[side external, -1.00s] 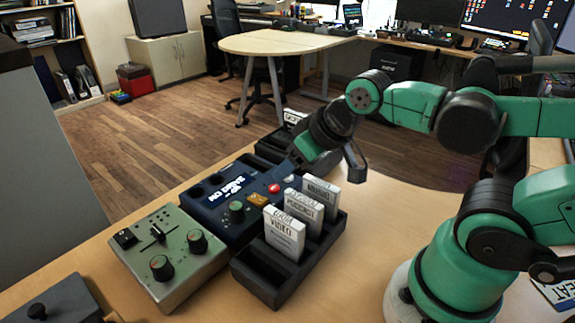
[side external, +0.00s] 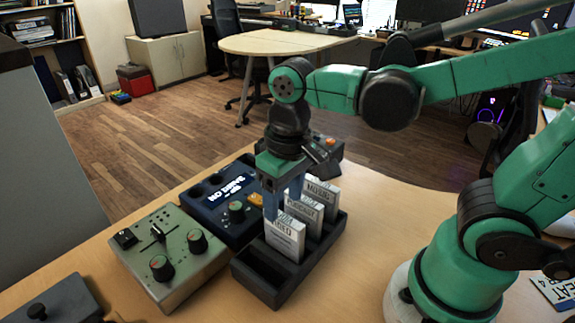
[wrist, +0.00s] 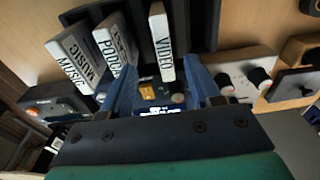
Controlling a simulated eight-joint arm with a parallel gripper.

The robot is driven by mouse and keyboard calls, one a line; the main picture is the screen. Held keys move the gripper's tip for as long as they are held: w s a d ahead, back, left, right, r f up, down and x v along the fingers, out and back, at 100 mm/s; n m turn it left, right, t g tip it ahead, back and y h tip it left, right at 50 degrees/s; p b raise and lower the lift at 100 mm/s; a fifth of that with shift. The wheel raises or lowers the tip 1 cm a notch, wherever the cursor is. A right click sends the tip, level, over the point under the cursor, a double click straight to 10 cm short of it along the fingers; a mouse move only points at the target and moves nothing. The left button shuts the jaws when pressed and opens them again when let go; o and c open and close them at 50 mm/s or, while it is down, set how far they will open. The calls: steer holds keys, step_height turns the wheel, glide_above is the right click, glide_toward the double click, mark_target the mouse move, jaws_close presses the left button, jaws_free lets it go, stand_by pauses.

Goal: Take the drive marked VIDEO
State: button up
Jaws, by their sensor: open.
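The white drive marked VIDEO (side external: 285,240) stands upright in the front part of a black slotted rack (side external: 262,273). In the wrist view the VIDEO drive (wrist: 161,42) shows between my two blue fingers. My gripper (side external: 284,203) is open, pointing down at the top of this drive, one finger on each side. In the wrist view my gripper (wrist: 162,85) has a gap on both sides of the drive. The fingers partly cover its label in the side view. The PODCAST drive (side external: 304,206) and the MUSIC drive (side external: 322,192) stand behind it.
Another dark device (side external: 326,146) is behind my gripper. Bare table (side external: 365,230) lies right of the rack.

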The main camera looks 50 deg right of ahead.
mark_target(284, 217)
steer(key=shift+s+a+f+g, duration=0.15)
steer(key=shift+a+f+g, duration=0.15)
steer(key=shift+g, duration=0.1)
steer(key=shift+f, duration=2.6)
jaws_close()
